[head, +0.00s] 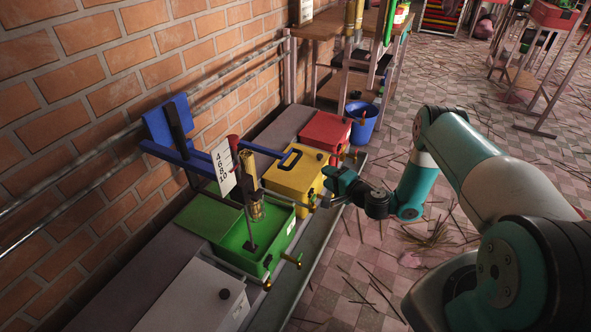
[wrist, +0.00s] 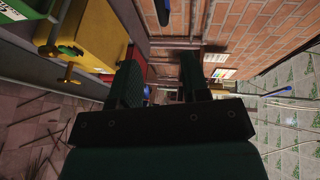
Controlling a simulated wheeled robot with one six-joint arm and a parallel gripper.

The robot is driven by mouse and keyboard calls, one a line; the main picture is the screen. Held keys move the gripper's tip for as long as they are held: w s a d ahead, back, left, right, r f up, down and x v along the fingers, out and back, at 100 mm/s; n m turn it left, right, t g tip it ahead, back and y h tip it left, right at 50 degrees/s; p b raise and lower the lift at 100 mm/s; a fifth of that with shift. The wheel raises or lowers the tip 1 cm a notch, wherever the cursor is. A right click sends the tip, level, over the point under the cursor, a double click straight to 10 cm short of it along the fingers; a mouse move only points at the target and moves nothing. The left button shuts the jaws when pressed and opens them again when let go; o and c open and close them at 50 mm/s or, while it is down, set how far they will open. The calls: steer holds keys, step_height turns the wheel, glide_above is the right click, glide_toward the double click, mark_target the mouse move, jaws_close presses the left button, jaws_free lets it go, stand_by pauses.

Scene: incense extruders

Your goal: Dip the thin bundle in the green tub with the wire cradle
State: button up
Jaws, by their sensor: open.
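The green tub (head: 228,254) stands open in the row along the wall. A brass-coloured upright piece (head: 256,208) stands at it, with a narrow upper part and a wider lower part; I cannot tell whether this is the wire cradle or a bundle. A thin grey rod (head: 249,228) with a dark foot reaches into the tub. The thin bundle cannot be made out for certain. My gripper (head: 333,187) is open and empty, beside the yellow tub and right of the green one. In the wrist view its fingers (wrist: 160,85) are spread apart.
A red tub (head: 326,134) and blue bucket (head: 362,122) stand beyond. A blue frame (head: 182,152) with a numbered white card (head: 223,168) rises over the tubs. A grey lidded box (head: 190,290) is nearest. Sticks litter the floor.

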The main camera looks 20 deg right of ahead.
mark_target(296, 158)
steer(key=b+x, duration=0.3)
steer(key=x, duration=0.4)
steer(key=b+x, duration=0.4)
steer(key=x, duration=0.4)
steer(key=shift+w+a+f+b, duration=0.1)
steer(key=shift+w+a+b, duration=0.15)
steer(key=shift+a+b, duration=0.1)
jaws_close()
